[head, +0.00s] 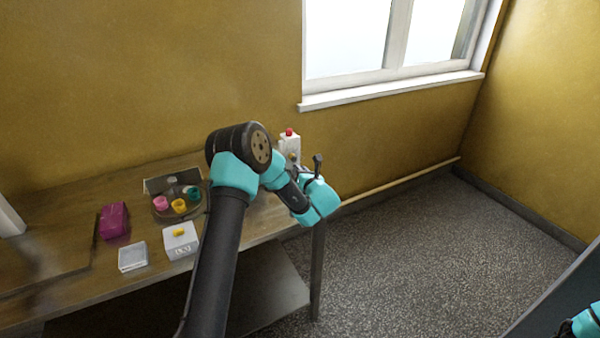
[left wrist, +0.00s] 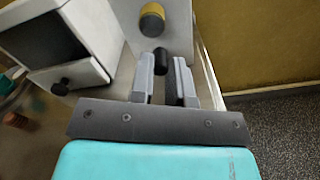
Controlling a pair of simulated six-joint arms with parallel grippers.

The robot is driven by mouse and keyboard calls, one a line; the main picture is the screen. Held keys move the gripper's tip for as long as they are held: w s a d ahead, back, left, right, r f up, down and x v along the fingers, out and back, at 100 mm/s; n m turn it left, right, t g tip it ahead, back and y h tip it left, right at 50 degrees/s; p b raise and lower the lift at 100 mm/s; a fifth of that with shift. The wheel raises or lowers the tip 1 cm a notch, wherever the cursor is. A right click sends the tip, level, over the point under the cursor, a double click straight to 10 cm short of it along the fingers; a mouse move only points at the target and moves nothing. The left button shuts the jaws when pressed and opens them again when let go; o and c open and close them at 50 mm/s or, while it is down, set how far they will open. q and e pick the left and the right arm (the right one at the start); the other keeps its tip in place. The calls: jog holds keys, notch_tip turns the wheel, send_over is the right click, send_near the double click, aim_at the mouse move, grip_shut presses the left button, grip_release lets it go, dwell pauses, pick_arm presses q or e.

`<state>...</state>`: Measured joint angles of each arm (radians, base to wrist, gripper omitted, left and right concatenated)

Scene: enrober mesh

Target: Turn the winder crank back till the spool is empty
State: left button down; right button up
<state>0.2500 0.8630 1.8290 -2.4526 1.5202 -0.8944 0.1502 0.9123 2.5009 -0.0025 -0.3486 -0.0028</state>
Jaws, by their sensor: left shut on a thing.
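The winder shows in the head view as a pale upright box (head: 289,144) with a red cap at the table's right end, partly behind my left arm. In the left wrist view its grey plate (left wrist: 178,35) carries a round yellow-gold part (left wrist: 152,20), perhaps the spool; I cannot tell whether anything is wound on it. Below it is the black crank knob (left wrist: 160,60). My left gripper (left wrist: 164,65) is shut on this knob, one finger on each side. The crank's arm is hidden. Only a teal piece of my right arm shows at the head view's lower right corner; its gripper is out of view.
A round tray (head: 160,214) with coloured cups, a magenta block (head: 114,221), a clear box (head: 133,257) and a white box with a yellow knob (head: 180,241) stand left of my arm. A white box with a black knob (left wrist: 61,87) is left of the gripper.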

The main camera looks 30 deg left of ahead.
pick_arm(q)
jog(key=shift+n, duration=0.4)
jog(key=n, duration=0.3)
jog(key=shift+w+d+r, duration=0.1)
jog(key=shift+w+d, duration=0.15)
jog(key=shift+w, duration=0.15)
jog(key=n, duration=0.4)
jog(key=shift+w+d+r+n, duration=0.25)
jog(key=shift+w+r+n, duration=0.05)
jog(key=shift+w+n, duration=0.1)
jog(key=n, duration=0.2)
jog(key=r+n, duration=0.1)
jog(key=n, duration=0.1)
jog(key=shift+w+d+n, duration=0.15)
jog(key=shift+w+n, duration=0.05)
jog(key=shift+n, duration=0.1)
jog(key=n, duration=0.2)
jog(key=r+n, duration=0.1)
jog(key=n, duration=0.1)
jog(key=shift+w, duration=0.1)
jog(key=c, duration=1.1)
grip_release()
